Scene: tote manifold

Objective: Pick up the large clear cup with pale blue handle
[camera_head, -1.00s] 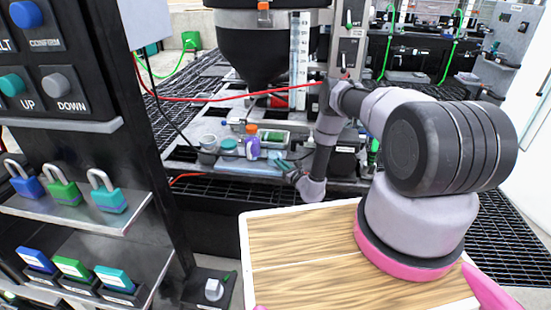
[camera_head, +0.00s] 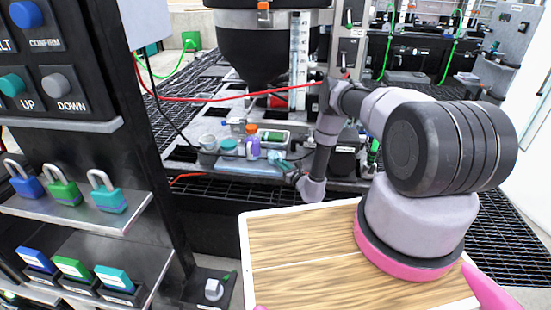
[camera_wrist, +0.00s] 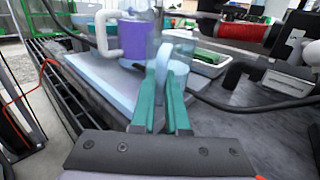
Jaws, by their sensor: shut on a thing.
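In the wrist view a clear cup (camera_wrist: 182,40) stands just beyond my fingertips, with a pale blue handle (camera_wrist: 164,62) facing me. My gripper (camera_wrist: 162,80) has teal fingers, closed on this handle, one on each side. The fingers hide the lower part of the handle and some of the cup. In the head view my gripper (camera_head: 279,161) is small, at the front right of the cluttered work surface. The held cup is too small to make out clearly there. I cannot tell whether the cup's base touches the surface.
Close left of the cup is a clear mug with white handle and purple content (camera_wrist: 132,42). A white tray with green content (camera_wrist: 207,62) lies behind. A black cable (camera_wrist: 230,102) runs at the right. A pale blue board (camera_wrist: 100,75) lies under the mug. A wooden-topped table (camera_head: 300,235) is nearer me.

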